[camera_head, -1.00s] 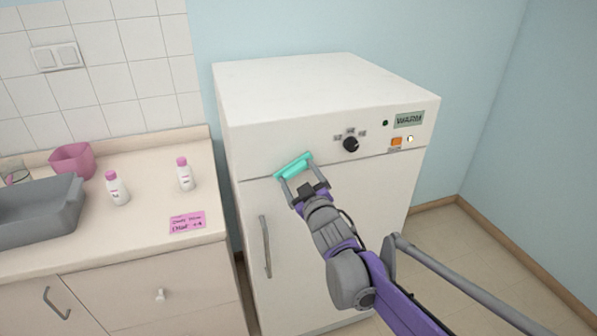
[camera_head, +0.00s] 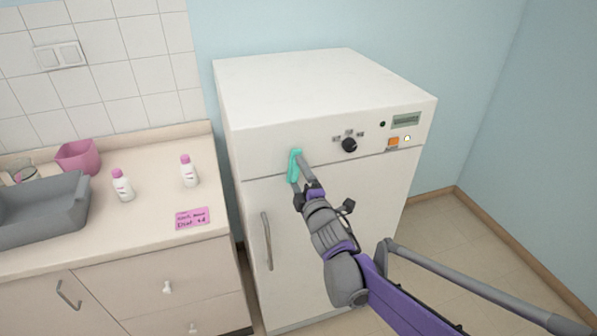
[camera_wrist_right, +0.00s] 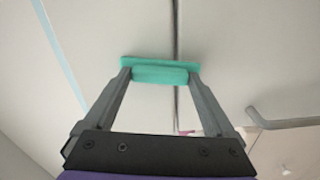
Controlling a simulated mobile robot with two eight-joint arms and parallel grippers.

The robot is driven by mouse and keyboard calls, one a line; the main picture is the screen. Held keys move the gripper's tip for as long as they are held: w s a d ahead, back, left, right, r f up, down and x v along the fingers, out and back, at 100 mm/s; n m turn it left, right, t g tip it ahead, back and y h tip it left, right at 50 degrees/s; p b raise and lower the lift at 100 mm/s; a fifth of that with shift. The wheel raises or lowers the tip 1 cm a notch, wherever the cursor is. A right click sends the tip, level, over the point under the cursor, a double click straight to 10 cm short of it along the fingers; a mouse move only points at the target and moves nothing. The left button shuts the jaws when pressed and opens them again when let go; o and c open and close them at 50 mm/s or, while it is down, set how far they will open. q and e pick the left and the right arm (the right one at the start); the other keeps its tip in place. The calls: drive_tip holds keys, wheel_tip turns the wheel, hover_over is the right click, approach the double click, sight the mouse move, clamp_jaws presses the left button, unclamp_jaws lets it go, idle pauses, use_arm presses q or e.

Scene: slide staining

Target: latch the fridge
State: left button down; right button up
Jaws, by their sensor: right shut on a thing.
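The fridge (camera_head: 300,85) is a white box-shaped unit beside the counter, and its door (camera_head: 350,205) looks closed. A teal latch (camera_head: 294,164) sits at the seam between the top panel and the door. It stands upright and crosses the seam. My right gripper (camera_head: 300,172) is shut on the latch. In the right wrist view the latch (camera_wrist_right: 160,73) lies between both fingers (camera_wrist_right: 160,80), across the dark seam line. My left gripper is not in view.
The door has a grey vertical handle (camera_head: 266,241) at its left. A black knob (camera_head: 349,145), an orange switch (camera_head: 393,142) and a small display (camera_head: 406,120) are on the panel. The counter (camera_head: 140,220) at left holds bottles and a grey tray (camera_head: 40,215).

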drive_tip(key=shift+n+p, duration=0.4)
drive_tip(key=shift+n, duration=0.6)
drive_tip(key=o, duration=1.1)
drive_tip(key=shift+c, duration=0.2)
drive_tip(key=shift+s, duration=0.1)
drive_tip(key=b+v, duration=0.1)
drive_tip(key=v, duration=0.9)
drive_tip(key=shift+s, duration=0.35)
drive_tip(key=shift+d, duration=0.15)
